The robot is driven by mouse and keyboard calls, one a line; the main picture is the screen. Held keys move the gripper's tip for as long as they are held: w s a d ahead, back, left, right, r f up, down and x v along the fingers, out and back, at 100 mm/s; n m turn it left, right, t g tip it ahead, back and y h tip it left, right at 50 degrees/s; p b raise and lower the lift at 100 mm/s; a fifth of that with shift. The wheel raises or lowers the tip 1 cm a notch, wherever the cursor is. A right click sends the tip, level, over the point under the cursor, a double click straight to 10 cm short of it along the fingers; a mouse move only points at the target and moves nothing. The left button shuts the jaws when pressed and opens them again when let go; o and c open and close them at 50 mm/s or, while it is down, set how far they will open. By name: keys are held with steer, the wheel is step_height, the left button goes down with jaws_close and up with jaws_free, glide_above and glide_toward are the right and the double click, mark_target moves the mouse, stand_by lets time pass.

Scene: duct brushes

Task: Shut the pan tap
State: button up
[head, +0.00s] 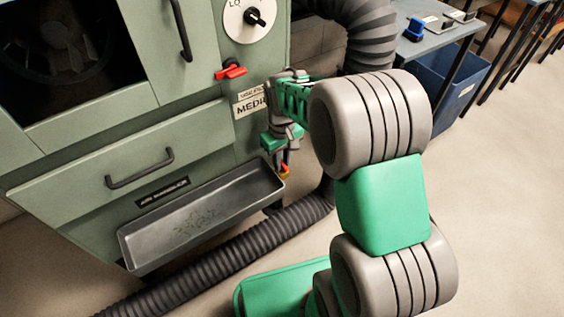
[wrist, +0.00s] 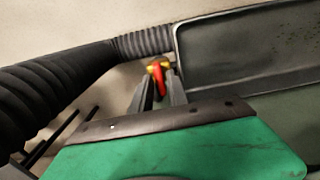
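The pan tap has a small brass body (wrist: 155,66) and a red lever (wrist: 159,82). In the head view the tap (head: 285,171) sits at the right end of the grey pan (head: 150,255), partly covered by my gripper. My gripper (head: 285,160) points down at it from above. In the wrist view the two dark fingers of my gripper (wrist: 160,84) stand apart, with the red lever showing between their tips. I cannot tell whether either finger touches the lever.
The green cabinet (head: 75,190) stands behind the pan, with a red-handled switch (head: 231,72) higher up. A ribbed black hose (head: 235,248) runs along the floor before the pan; it also shows in the wrist view (wrist: 50,85). Benches and a blue bin (head: 445,80) stand at right.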

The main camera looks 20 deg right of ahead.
jaws_close()
stand_by(0.4)
steer(key=shift+r+m+p, duration=0.15)
steer(key=shift+m+p, duration=0.15)
steer(key=shift+p, duration=0.2)
steer(key=shift+r+m+p, duration=0.1)
steer(key=shift+m+p, duration=0.8)
steer(key=shift+p, duration=0.1)
steer(key=m+p, duration=0.4)
steer(key=m, duration=0.1)
steer(key=m+p, duration=0.3)
steer(key=m, duration=0.2)
steer(key=shift+s+m, duration=0.1)
steer(key=shift+m, duration=0.3)
steer(key=m+p, duration=0.1)
steer(key=m, duration=0.1)
steer(key=m+p, duration=0.1)
steer(key=m, duration=0.1)
steer(key=shift+f+m, duration=0.2)
steer(key=shift+m, duration=0.1)
